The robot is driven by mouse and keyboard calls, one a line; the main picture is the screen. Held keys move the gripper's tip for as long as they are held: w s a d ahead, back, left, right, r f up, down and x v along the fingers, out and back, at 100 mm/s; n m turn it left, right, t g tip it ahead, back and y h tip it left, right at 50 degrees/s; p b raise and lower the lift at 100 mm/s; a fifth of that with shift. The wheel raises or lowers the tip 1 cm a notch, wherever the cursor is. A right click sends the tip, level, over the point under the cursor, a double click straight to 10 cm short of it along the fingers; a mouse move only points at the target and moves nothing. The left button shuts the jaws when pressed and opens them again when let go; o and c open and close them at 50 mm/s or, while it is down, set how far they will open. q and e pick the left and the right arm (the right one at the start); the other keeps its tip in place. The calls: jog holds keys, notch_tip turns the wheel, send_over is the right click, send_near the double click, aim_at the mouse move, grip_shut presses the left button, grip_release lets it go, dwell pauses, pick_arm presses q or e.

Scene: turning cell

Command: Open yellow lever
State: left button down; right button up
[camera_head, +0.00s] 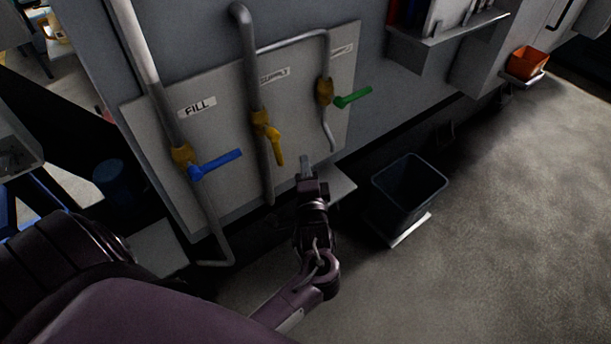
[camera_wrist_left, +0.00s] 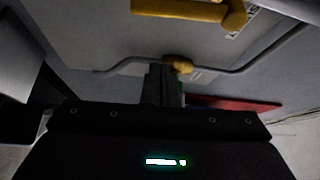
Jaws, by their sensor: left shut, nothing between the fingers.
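The yellow lever (camera_head: 276,146) is on the middle pipe under the SUPPLY label, on a grey wall panel. Its handle points down and slightly right from a yellow valve body (camera_head: 262,122). In the left wrist view the yellow lever (camera_wrist_left: 185,10) crosses the top of the picture. My left gripper (camera_head: 305,160) is shut and empty, below and to the right of the lever's tip, apart from it. The left gripper's fingers (camera_wrist_left: 163,84) also show in the left wrist view. My right gripper is not in view.
A blue lever (camera_head: 215,164) sits on the FILL pipe to the left, and a green lever (camera_head: 353,97) on the right pipe. A dark bin (camera_head: 409,187) stands on the floor at right. An orange container (camera_head: 527,62) is farther back. Open floor lies at right.

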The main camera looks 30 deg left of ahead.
aim_at(281, 158)
pick_arm(q)
jog(key=a+p, duration=0.1)
jog(key=a, duration=0.3)
jog(key=shift+w+a+f+p, duration=0.1)
jog(key=shift+a+f+p, duration=0.05)
jog(key=shift+a+p, duration=0.25)
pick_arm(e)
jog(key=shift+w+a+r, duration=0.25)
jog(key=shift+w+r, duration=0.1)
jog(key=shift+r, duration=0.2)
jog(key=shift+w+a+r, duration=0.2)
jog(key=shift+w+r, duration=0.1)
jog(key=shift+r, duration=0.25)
pick_arm(q)
jog(key=p, duration=0.2)
jog(key=s+m+p, duration=0.1)
jog(key=p, duration=0.2)
jog(key=shift+s+a+g+h, duration=0.25)
jog(key=shift+a+g+h, duration=0.05)
jog(key=shift+a+g, duration=0.1)
jog(key=shift+f+m, duration=0.15)
jog(key=shift+m, duration=0.15)
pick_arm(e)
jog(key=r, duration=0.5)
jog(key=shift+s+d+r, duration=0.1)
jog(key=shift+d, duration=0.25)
pick_arm(q)
jog(key=shift+a, duration=0.1)
